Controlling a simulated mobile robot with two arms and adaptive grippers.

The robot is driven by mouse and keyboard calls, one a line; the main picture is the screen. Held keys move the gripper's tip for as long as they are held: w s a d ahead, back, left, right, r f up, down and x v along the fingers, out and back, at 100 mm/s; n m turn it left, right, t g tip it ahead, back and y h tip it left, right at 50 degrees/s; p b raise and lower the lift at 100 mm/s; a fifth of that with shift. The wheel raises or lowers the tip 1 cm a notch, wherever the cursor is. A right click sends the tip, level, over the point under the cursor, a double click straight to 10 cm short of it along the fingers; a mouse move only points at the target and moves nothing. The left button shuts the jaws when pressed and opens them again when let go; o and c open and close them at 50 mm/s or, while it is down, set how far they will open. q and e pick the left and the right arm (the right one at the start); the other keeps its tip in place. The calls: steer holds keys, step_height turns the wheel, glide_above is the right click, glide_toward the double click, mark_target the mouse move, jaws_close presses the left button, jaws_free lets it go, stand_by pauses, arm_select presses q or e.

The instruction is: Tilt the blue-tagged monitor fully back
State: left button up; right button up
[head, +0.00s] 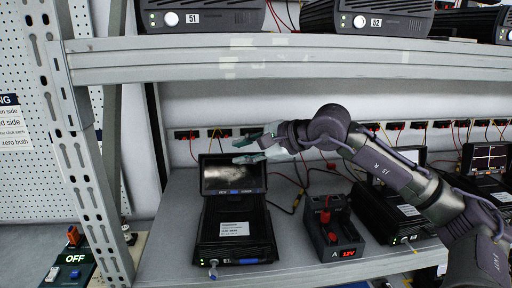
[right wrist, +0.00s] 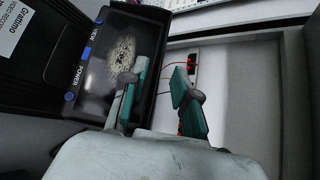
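The blue-tagged monitor (head: 233,178) is the dark flip-up screen on the leftmost black unit (head: 235,230) on the shelf. It stands roughly upright, with a lit grey picture. In the right wrist view the screen (right wrist: 112,62) shows a blue tag (right wrist: 87,53) on its lower bezel, between VIEW and POWER. My right gripper (head: 241,151) is at the screen's top right edge. In the right wrist view the gripper (right wrist: 160,72) is open, with one finger over the screen face and the other past the top bezel. Contact cannot be told. My left gripper is not in view.
A red-and-black 12V box (head: 330,238) stands right of the unit, with more screen units (head: 485,160) further right. An upper shelf beam (head: 290,60) runs above my right arm. A rack post (head: 85,160) stands at left. Wires hang along the back wall.

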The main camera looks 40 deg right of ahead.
steer(key=shift+s+d+r, duration=0.1)
steer(key=shift+s+r, duration=0.2)
steer(key=shift+s, duration=0.25)
steer(key=shift+s+r, duration=0.3)
steer(key=shift+s, duration=0.25)
steer(key=shift+s+d+r, duration=0.3)
steer(key=shift+s+d, duration=0.2)
steer(key=shift+s, duration=0.1)
steer(key=shift+v, duration=1.15)
